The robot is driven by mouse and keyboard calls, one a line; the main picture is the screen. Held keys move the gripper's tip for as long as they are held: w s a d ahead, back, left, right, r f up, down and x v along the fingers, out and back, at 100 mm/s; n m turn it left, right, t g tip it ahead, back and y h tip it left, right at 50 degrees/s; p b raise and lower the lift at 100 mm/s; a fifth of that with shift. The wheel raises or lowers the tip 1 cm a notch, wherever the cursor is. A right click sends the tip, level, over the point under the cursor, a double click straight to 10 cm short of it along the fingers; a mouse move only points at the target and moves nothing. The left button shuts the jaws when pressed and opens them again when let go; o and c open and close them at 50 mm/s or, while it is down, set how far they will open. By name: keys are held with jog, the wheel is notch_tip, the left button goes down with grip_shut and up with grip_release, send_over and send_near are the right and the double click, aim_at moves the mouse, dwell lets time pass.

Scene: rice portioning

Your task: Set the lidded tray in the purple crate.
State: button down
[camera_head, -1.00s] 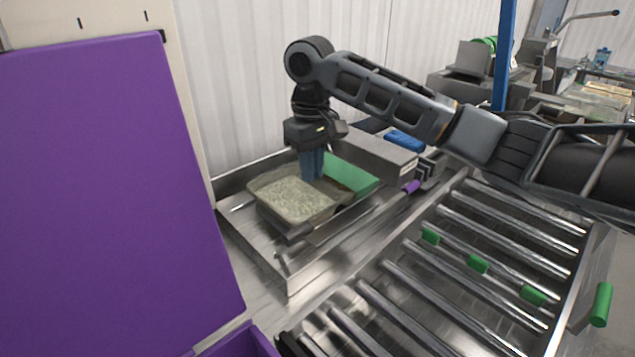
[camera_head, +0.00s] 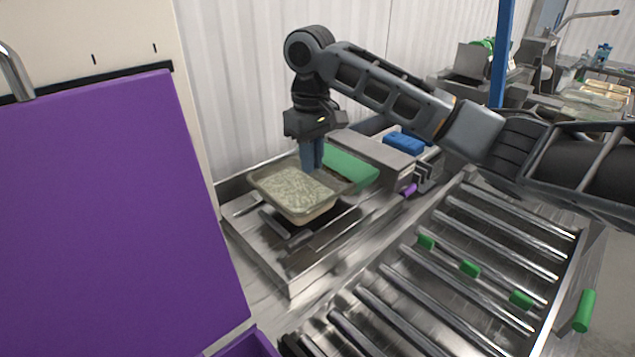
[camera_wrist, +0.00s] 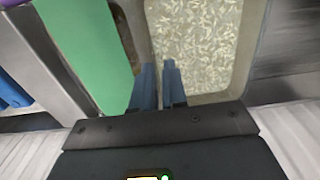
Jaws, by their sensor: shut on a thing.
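The lidded tray (camera_head: 292,193) is a pale rectangular tray full of rice-like grains under a clear top. It hangs just above the metal station in the head view, and part of it fills the upper right of the wrist view (camera_wrist: 195,45). My gripper (camera_head: 312,165) points down with its blue fingers shut on the tray's near-wall edge; the fingers also show in the wrist view (camera_wrist: 158,80). The purple crate shows only a corner (camera_head: 250,345) at the bottom of the head view. A large purple panel (camera_head: 110,220) stands upright at the left.
The metal station (camera_head: 275,265) lies under the tray. A green pad (camera_head: 350,167) and a grey box (camera_head: 372,158) sit beside the gripper. A roller conveyor (camera_head: 450,270) with green tabs is at the right. A pale wall (camera_head: 240,90) stands behind.

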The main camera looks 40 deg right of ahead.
jog(key=shift+r+p, duration=0.3)
jog(key=shift+r, duration=0.25)
